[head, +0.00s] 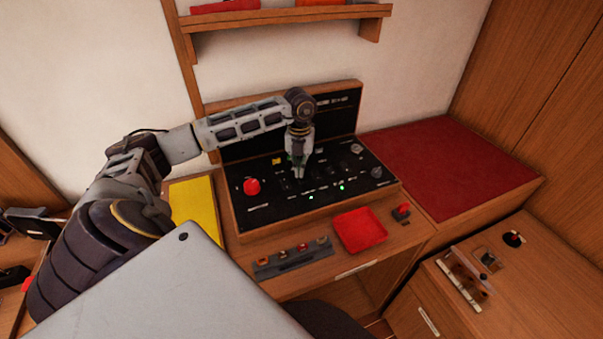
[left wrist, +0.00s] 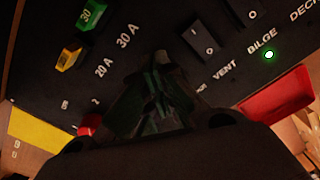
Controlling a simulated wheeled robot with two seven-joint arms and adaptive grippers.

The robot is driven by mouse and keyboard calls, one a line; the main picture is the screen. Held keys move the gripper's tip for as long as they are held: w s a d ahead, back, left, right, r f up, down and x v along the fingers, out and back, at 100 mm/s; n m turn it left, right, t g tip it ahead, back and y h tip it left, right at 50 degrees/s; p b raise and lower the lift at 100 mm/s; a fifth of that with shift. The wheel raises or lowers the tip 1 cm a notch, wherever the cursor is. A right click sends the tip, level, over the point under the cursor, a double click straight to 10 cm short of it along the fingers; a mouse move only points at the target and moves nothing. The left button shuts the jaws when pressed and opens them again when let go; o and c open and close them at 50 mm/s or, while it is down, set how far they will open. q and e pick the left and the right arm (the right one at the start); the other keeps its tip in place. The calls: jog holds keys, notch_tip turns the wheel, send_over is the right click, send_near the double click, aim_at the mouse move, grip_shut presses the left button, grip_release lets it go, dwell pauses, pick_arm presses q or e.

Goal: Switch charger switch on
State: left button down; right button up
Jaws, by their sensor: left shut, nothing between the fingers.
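The black switch panel (head: 270,210) lies in a wooden frame on the desk, with small switches, knobs and two lit green lamps. My left gripper (head: 298,174) is shut and empty, pointing down over the middle of the panel. In the left wrist view, the shut fingers (left wrist: 160,95) are dark and close to the panel. A black rocker switch (left wrist: 200,42) is right of them, and labels VENT and BILGE are readable with a green lamp (left wrist: 269,55). No charger label is readable, so I cannot tell which switch it is. My right gripper is out of view.
A red knob (head: 252,186) stands up on the panel's left. Yellow (left wrist: 69,57) and green (left wrist: 91,15) fuses sit near the fingers. In front of the panel are a red tray (head: 361,232) and a small grey rack (head: 292,260). A shelf (head: 285,17) hangs above.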

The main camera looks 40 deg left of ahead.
pick_arm(q)
jog(key=shift+r+p, duration=0.75)
jog(key=shift+r, duration=0.65)
jog(key=shift+r+p, duration=0.35)
jog(key=shift+r, duration=0.25)
jog(key=shift+r+p, duration=0.35)
jog(key=shift+r, duration=0.3)
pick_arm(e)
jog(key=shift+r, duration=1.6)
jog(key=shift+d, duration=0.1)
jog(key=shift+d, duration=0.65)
